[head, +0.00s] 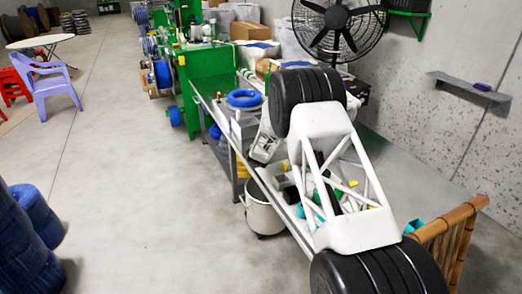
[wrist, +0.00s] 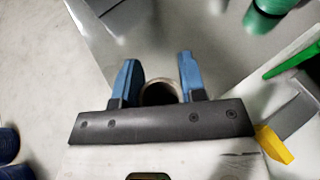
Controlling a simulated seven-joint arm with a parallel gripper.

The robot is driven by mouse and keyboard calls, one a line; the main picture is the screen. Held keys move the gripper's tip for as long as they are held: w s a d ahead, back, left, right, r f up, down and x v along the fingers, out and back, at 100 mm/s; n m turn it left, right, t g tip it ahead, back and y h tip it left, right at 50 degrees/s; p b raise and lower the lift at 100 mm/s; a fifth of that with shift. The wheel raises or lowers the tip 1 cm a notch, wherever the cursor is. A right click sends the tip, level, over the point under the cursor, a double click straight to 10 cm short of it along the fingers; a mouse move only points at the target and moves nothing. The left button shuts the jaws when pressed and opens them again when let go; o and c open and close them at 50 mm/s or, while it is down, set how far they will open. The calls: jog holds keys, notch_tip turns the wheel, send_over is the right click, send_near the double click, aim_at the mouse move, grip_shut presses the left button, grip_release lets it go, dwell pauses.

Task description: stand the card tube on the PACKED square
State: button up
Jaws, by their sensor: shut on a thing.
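In the wrist view my gripper (wrist: 159,72) has its two blue fingers on either side of a round, brown-rimmed tube (wrist: 160,82). I take this for the card tube; its dark open end faces the camera. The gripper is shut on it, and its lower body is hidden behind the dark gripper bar. The grey metal bench top (wrist: 215,32) lies beyond the fingers, with floor to its left. I cannot make out the PACKED square in either view. In the head view my arm hides the gripper and tube.
In the head view a blue cable coil (head: 244,98) lies on the bench, with cluttered small items partly behind my arm. A white bucket (head: 263,210) stands beside the bench. In the wrist view a green cylinder (wrist: 270,10) and a yellow piece (wrist: 273,143) are at right.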

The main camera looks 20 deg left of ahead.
jog(key=shift+w+a+f, duration=0.1)
jog(key=shift+w+a, duration=0.25)
jog(key=shift+w, duration=0.3)
jog(key=shift+w+a+f, duration=0.1)
jog(key=shift+w+a, duration=0.25)
jog(key=shift+w, duration=0.3)
jog(key=shift+w+a, duration=0.35)
jog(key=shift+w, duration=0.3)
jog(key=shift+f, duration=0.1)
jog(key=shift+f, duration=1.7)
jog(key=shift+f, duration=0.1)
jog(key=o, duration=0.9)
jog(key=shift+s+r, duration=0.1)
jog(key=shift+r, duration=0.1)
jog(key=shift+s+d+r, duration=0.1)
jog(key=shift+s+r, duration=0.1)
jog(key=shift+s, duration=0.1)
jog(key=shift+v, duration=5.55)
